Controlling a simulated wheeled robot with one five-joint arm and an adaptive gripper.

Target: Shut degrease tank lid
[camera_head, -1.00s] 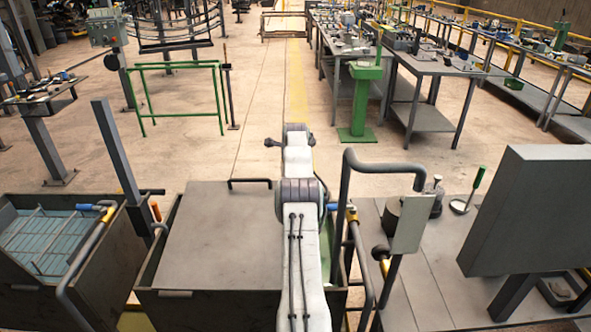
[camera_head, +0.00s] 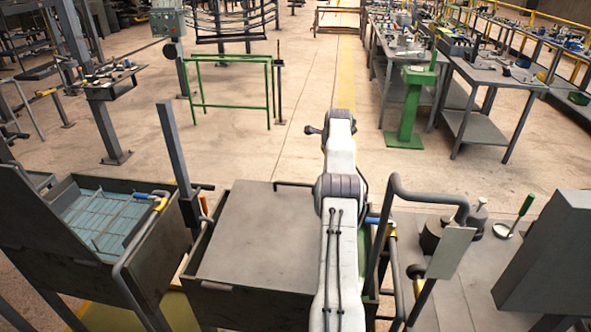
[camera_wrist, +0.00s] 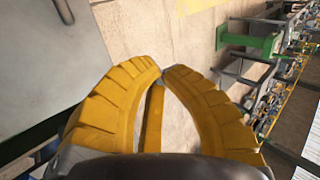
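A flat grey lid (camera_head: 262,240) lies across the top of the middle dark tank (camera_head: 240,303), with a dark bar handle (camera_head: 305,184) at its far edge. A green strip of the tank shows to the right, beside my arm. I cannot tell from any label whether this is the degrease tank. My gripper's yellow fingers (camera_wrist: 162,74) are in the wrist view, with tips together and nothing seen held. The lid's grey sheet (camera_wrist: 45,55) is left of them there, apart from the fingers. In the head view my arm hides the fingers.
Left stands an open tank (camera_head: 158,272) with a wire basket (camera_head: 105,215) and a raised grey panel (camera_head: 40,225). A bent grey pipe (camera_head: 400,190) and a bench (camera_head: 470,265) are close on the right. Open floor lies beyond, with a green frame (camera_head: 230,105).

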